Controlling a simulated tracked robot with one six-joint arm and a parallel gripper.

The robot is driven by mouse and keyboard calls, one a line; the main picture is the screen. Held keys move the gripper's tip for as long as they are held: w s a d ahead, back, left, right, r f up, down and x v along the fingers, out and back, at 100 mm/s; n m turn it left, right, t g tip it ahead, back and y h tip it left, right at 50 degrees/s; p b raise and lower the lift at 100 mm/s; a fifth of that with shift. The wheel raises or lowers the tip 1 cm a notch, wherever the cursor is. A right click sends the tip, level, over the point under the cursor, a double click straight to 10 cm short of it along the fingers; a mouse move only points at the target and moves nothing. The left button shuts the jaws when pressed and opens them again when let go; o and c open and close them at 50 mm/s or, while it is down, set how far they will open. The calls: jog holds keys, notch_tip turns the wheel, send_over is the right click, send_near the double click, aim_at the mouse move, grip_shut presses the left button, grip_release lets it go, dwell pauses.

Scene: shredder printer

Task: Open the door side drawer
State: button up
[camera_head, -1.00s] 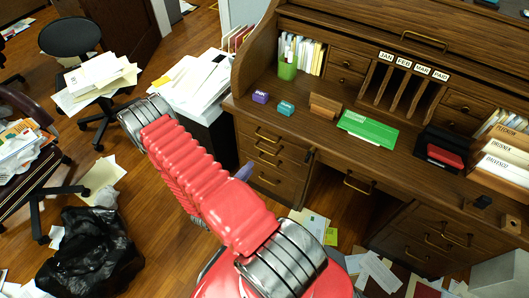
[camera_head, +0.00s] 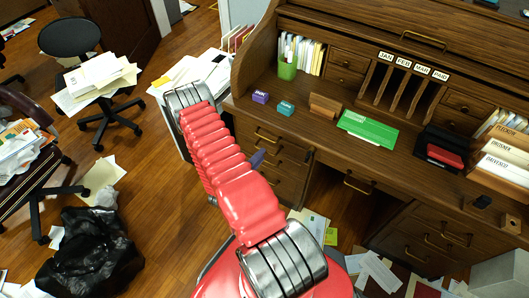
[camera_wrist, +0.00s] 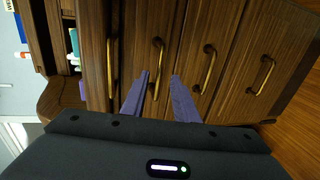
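The wooden roll-top desk has a left pedestal with a stack of drawers (camera_head: 285,178) that have brass handles; they look shut. In the wrist view the stack appears sideways, with several handles in a row. My gripper (camera_wrist: 161,76) has purple fingers and is open. One brass handle (camera_wrist: 157,60), second from the left in the wrist view, shows between the fingertips; I cannot tell whether they touch it. In the head view a purple fingertip (camera_head: 257,159) shows in front of the left drawers, and my red arm hides the rest of the gripper.
A white stand with papers (camera_head: 205,75) is left of the desk, close to my arm. A black chair (camera_head: 72,38) and a black bag (camera_head: 90,255) are farther left. Papers (camera_head: 375,272) lie on the floor before the desk. The wooden floor between bag and arm is clear.

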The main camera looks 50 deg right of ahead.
jog(key=shift+x, duration=2.25)
grip_shut()
jog(key=shift+a+f, duration=0.1)
jog(key=shift+f, duration=0.1)
jog(key=shift+a, duration=0.15)
jog(key=shift+s, duration=0.15)
